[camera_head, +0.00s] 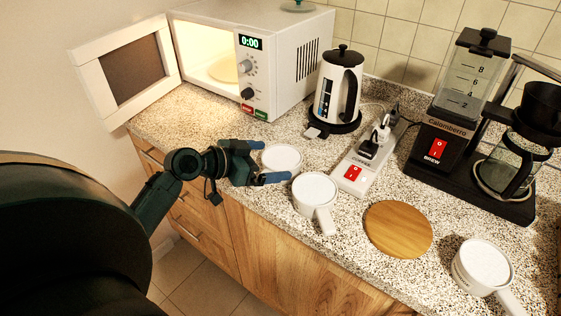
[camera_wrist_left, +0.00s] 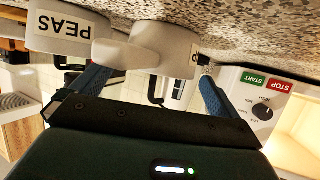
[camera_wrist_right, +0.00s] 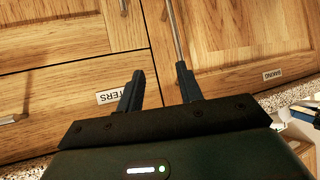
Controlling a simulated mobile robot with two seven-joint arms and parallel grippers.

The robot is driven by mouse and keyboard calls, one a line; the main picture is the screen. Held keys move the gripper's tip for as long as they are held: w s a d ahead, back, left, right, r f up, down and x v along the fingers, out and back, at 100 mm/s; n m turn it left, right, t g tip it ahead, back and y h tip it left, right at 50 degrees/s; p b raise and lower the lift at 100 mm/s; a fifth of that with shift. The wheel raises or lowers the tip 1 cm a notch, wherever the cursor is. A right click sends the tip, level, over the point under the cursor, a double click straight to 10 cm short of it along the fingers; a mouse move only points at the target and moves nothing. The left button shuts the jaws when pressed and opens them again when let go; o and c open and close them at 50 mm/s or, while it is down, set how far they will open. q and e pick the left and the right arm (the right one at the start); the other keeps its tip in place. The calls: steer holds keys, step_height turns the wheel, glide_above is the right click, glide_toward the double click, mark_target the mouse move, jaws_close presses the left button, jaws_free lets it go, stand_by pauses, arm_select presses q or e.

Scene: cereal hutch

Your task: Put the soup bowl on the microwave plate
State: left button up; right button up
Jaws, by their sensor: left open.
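My left gripper (camera_head: 277,161) is open, its fingers on either side of a white bowl (camera_head: 282,157) on the counter. In the left wrist view, upside down, this bowl (camera_wrist_left: 165,42) shows a handle toward me and a mostly hidden label; I cannot read whether it is the soup bowl. Contact is unclear. A second white handled bowl (camera_head: 315,188) stands beside it; the left wrist view shows its PEAS label (camera_wrist_left: 69,28). A third bowl (camera_head: 481,265) is at the right, its label unseen. The microwave plate (camera_head: 224,72) lies inside the open microwave (camera_head: 280,60). My right gripper (camera_wrist_right: 160,72) is open and empty.
The microwave door (camera_head: 125,72) is swung open to the left. A kettle (camera_head: 336,90), a power strip (camera_head: 365,160), a round wooden board (camera_head: 398,229) and a coffee machine (camera_head: 470,150) stand on the counter. Wooden drawers and doors (camera_wrist_right: 60,80) face my right gripper.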

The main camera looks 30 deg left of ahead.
arm_select(q)
steer(key=shift+x, duration=1.3)
steer(key=shift+c, duration=0.6)
steer(key=shift+r, duration=0.1)
steer(key=c, duration=1)
